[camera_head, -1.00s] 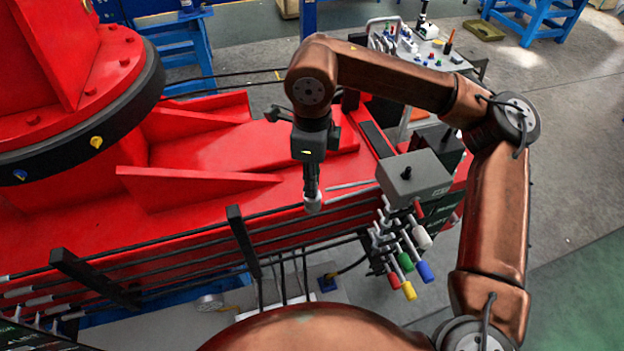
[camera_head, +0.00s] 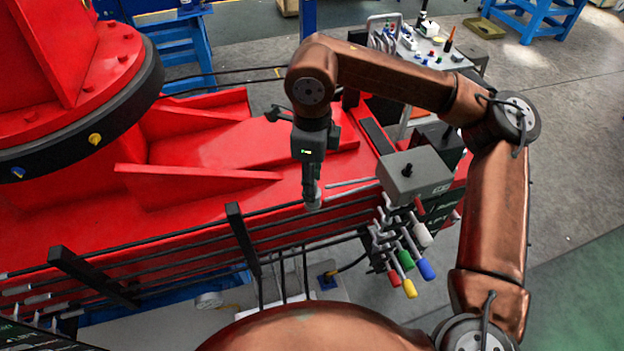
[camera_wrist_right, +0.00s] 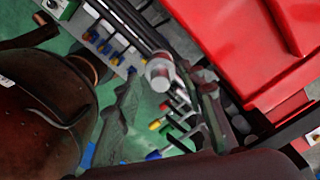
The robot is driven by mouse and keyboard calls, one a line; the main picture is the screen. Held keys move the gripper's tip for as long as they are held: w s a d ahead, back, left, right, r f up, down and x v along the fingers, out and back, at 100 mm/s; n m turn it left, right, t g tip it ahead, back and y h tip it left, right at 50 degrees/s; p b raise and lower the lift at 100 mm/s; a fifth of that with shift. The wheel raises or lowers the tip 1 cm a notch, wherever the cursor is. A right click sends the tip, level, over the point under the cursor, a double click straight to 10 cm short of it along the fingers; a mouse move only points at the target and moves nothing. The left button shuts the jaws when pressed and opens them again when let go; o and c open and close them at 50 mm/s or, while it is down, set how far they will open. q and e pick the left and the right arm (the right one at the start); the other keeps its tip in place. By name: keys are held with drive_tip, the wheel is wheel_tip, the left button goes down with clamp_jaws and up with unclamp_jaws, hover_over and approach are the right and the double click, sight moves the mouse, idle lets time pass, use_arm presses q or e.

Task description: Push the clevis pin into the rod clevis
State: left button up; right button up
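My right gripper (camera_head: 312,196) points down over the near edge of the red crane base, seen nearly edge-on in the head view. In the right wrist view its two fingers (camera_wrist_right: 163,98) stand apart. A short pale-grey cylinder (camera_wrist_right: 159,76) with a round end face shows between them, with visible room on the left side. I cannot tell whether this is the clevis pin or part of the rod clevis. In the head view a small grey piece (camera_head: 312,206) is at the fingertips, and a thin silver rod (camera_head: 350,184) lies to the right. My left gripper is out of view.
A grey valve box (camera_head: 412,177) with several coloured levers (camera_head: 408,264) stands right of the gripper. The red crane base (camera_head: 230,150) lies behind, with dark pipes along its near side. A small table (camera_head: 430,55) stands farther back. Open floor lies at the right.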

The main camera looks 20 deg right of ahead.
drive_tip(key=shift+r+p, duration=1.7)
drive_tip(key=shift+r, duration=0.85)
drive_tip(key=shift+r, duration=0.1)
wheel_tip(320, 180, up, 12)
